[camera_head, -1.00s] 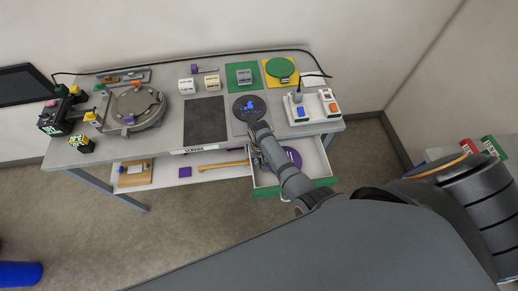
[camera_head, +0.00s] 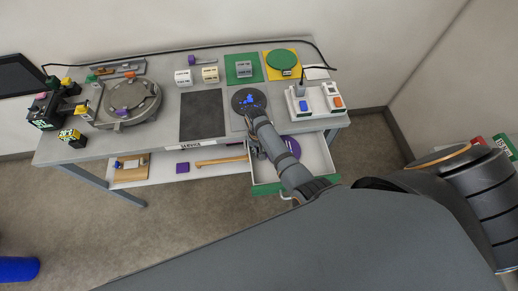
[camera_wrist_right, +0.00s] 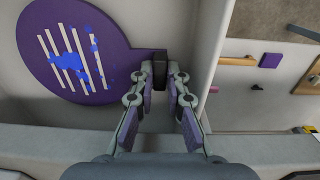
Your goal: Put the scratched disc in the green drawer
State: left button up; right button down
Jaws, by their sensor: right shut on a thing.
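A purple disc (camera_wrist_right: 75,50) with pale scratch-like stripes and blue smears shows in the right wrist view, with a dark tab at one side. My right gripper (camera_wrist_right: 160,72) is shut on that tab. In the head view the purple disc (camera_head: 292,146) is partly hidden by my right arm. It is over or in the open green drawer (camera_head: 320,186), a pale tray with a green front. I cannot tell if it touches the drawer floor. My left gripper is not in view.
On the table are a dark blue-marked disc (camera_head: 248,98), a black mat (camera_head: 202,114), a green pad (camera_head: 231,72), a yellow pad (camera_head: 270,70) and a white switch box (camera_head: 316,101). A wooden handle (camera_head: 222,160) lies on the shelf left of the drawer.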

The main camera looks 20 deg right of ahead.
jog(key=c, duration=1.7)
grip_release()
jog(key=shift+w+f, duration=0.2)
jog(key=shift+o, duration=0.3)
jog(key=shift+w+d+f, duration=0.1)
jog(key=shift+w+d, duration=0.05)
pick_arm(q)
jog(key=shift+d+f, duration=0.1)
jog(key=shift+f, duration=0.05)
pick_arm(e)
notch_tip(320, 180, up, 13)
jog(key=shift+f, duration=0.15)
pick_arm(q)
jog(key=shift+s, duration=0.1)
